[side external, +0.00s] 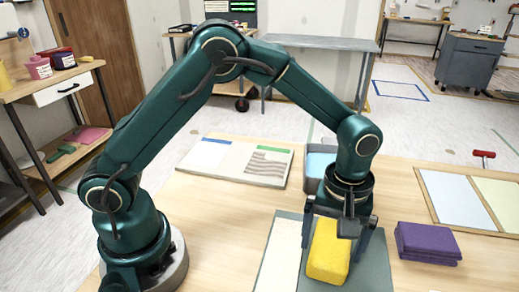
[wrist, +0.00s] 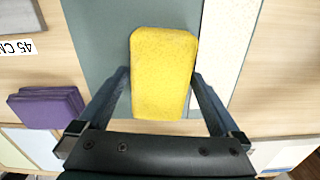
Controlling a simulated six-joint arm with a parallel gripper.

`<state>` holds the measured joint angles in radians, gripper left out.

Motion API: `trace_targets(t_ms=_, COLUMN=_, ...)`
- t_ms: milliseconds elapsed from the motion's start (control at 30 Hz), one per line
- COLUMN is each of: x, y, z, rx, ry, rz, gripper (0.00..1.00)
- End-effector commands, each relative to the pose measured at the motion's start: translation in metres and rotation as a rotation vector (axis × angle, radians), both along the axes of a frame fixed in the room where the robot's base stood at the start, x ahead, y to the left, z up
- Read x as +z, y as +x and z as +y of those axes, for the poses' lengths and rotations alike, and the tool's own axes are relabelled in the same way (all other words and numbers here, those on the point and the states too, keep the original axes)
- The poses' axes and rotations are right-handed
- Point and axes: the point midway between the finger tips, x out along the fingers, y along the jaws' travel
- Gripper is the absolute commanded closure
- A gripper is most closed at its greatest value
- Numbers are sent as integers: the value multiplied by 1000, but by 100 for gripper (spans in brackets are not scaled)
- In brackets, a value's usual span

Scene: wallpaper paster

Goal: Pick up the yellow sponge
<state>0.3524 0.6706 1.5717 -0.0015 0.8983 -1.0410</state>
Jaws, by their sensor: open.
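The yellow sponge (side external: 328,252) is a thick rounded block lying on a grey-green mat (side external: 377,265) on the wooden table. In the wrist view the sponge (wrist: 164,72) stands lengthwise in the picture, with its near part between the fingers. My gripper (side external: 335,245) is open and low over the mat at the sponge. In the wrist view my gripper (wrist: 160,95) has one finger on each side of the sponge. A narrow gap shows at the left finger; the right finger looks very close, and I cannot tell whether it touches.
A purple folded stack (side external: 428,242) lies right of the mat. A cream strip (side external: 281,250) lies along the mat's left side. A grey tray with blue inside (side external: 320,163) stands behind my gripper. Sample boards (side external: 236,162) lie at the back left, and pale panels (side external: 452,200) at the right.

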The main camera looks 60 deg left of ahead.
Motion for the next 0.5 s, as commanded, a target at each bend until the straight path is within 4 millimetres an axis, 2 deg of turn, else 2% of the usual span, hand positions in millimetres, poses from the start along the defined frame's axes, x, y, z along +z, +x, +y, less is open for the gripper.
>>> trace_targets(t_ms=67, x=0, y=0, z=0, rx=0, ry=0, rz=0, gripper=0)
trace_targets(t_ms=100, x=0, y=0, z=0, rx=0, ry=0, rz=0, gripper=4)
trace_targets(t_ms=267, x=0, y=0, z=0, rx=0, ry=0, rz=0, gripper=65)
trace_targets(t_ms=300, x=0, y=0, z=0, rx=0, ry=0, rz=0, gripper=72)
trace_targets(t_ms=500, x=1, y=0, z=0, rx=0, ry=0, rz=0, gripper=72)
